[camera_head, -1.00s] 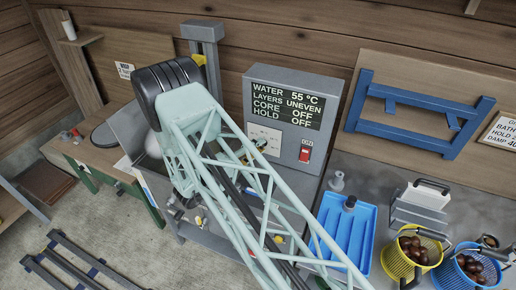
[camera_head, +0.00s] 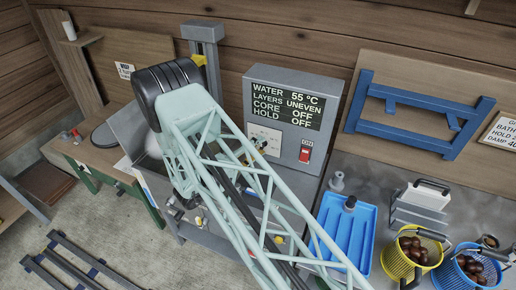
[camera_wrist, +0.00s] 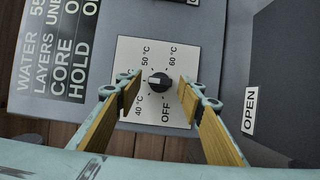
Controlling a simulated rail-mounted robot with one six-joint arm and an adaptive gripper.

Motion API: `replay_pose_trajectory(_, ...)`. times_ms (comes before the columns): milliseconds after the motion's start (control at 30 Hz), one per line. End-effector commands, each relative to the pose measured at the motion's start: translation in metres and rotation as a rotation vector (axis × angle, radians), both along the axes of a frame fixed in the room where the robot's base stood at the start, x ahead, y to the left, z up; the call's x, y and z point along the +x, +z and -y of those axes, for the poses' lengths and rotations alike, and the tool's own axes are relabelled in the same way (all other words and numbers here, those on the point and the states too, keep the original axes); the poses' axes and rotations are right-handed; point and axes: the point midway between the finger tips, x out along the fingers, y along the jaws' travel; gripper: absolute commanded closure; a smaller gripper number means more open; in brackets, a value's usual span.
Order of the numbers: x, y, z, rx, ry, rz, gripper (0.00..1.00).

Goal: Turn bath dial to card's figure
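The bath dial (camera_wrist: 160,82) is a small black knob with a pale mark on a white plate (camera_wrist: 150,60) marked OFF, 40, 50 and 60 °C. In the wrist view the mark points left, between the 40 and 50 °C labels. My gripper (camera_wrist: 160,98) is open, its two yellow-padded fingers on either side of the knob with gaps showing. In the head view my arm partly covers the control box (camera_head: 327,85), whose display reads WATER 55 °C, LAYERS UNEVEN, CORE OFF, HOLD OFF. The card (camera_head: 502,132) is cut by the right edge; its bath figure is out of sight.
A red switch (camera_head: 305,153) sits on the control box, right of the dial plate. A blue tray (camera_head: 335,232), a yellow basket (camera_head: 392,262) and a blue basket (camera_head: 450,275) of chestnuts stand right. A blue frame (camera_head: 415,105) is behind them.

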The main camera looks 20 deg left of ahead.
Motion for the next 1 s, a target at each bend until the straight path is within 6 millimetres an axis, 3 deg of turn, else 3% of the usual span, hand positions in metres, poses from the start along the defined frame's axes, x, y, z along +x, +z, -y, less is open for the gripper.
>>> replay_pose_trajectory(367, -0.02, 0.0, -0.011, 0.0, 0.002, 0.0, 0.65)
replay_pose_trajectory(1000, -0.089, 0.0, -0.047, 0.0, 0.001, 0.001, 0.65)
